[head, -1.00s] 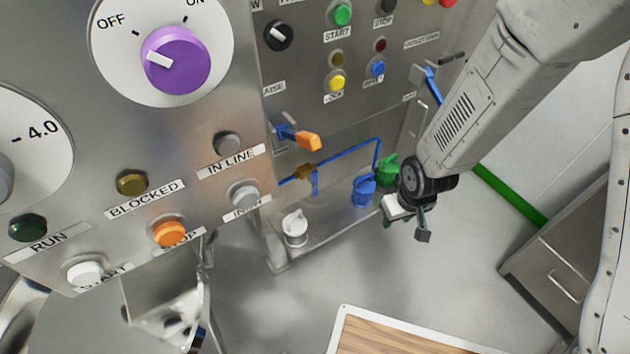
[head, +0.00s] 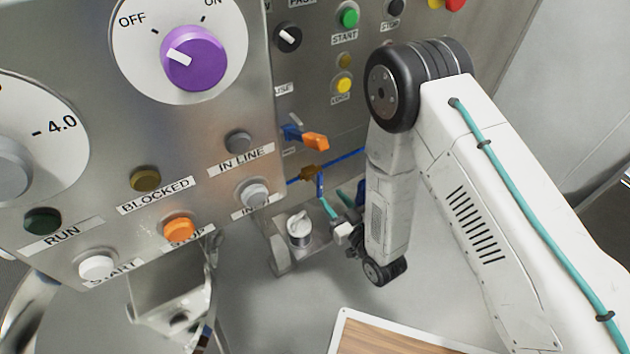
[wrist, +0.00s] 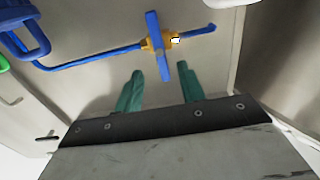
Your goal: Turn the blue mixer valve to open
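The blue mixer valve has a blue bar handle (wrist: 158,48) on a brass body on a blue pipe. The bar runs nearly straight up and down in the wrist view, across the pipe. In the head view its handle (head: 320,184) hangs below the brass body (head: 309,173). My gripper (wrist: 160,69) is open, with two teal fingers apart and nothing held. The handle's lower end appears between the fingertips in the wrist view; I cannot tell the depth or any contact. In the head view my gripper (head: 332,199) is just below and right of the handle.
An orange-tipped blue lever (head: 314,142) sticks out above the brass body. A white capped container (head: 299,230) stands on the ledge left of my gripper. A button panel with a purple knob (head: 193,57) fills the left. A wood-topped surface (head: 385,340) lies at the bottom.

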